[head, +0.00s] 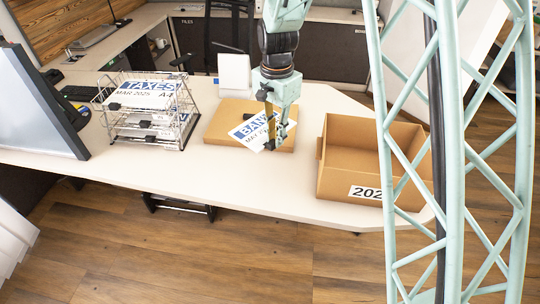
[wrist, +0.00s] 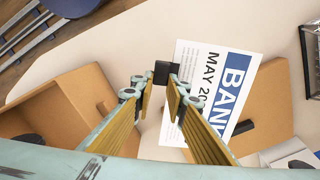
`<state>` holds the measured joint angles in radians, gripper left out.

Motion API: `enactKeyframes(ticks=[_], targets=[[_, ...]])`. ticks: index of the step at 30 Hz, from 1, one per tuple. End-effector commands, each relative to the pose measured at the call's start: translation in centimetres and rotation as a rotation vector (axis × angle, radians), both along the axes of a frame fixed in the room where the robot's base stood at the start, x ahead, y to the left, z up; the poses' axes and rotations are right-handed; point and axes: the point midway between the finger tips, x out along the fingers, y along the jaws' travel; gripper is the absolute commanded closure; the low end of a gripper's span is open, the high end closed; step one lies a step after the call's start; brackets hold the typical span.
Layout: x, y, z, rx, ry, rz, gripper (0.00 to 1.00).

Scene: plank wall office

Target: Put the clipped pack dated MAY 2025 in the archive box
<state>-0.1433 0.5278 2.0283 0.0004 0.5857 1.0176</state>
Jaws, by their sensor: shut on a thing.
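The clipped pack (head: 247,133) is a white sheet with a blue BANK band and a MAY date line; the wrist view shows the pack (wrist: 207,80) with "MAY 20" legible. My gripper (head: 274,146) is shut on the black clip (wrist: 162,72) at the pack's edge. The pack is over the flat brown cardboard piece (head: 222,135); I cannot tell how far above. The archive box (head: 348,185) is open-topped brown cardboard, right of my gripper, with a label beginning "202". The box (wrist: 82,105) is at left in the wrist view.
A wire rack (head: 184,108) with clipped packs stands left, its top pack (head: 143,95) reading TAXES MAR 2025. A white upright object (head: 234,72) stands behind the cardboard. A monitor (head: 38,100) is at far left. The table front (head: 230,185) is clear.

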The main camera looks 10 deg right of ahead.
Motion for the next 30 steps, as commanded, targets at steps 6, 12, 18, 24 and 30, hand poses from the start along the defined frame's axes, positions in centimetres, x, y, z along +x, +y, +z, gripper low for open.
enactKeyframes(ticks=[6,12,18,24,30], targets=[[4.1,-2.6,2.6,0.000,-0.003,0.169,0.98],[7.3,-5.2,5.1,0.000,-0.004,0.328,0.98],[9.8,-7.7,7.4,-0.001,-0.003,0.466,0.98],[11.0,-9.1,8.8,-0.001,-0.001,0.551,0.98],[11.4,-9.5,9.2,-0.001,-0.001,0.576,0.98]])
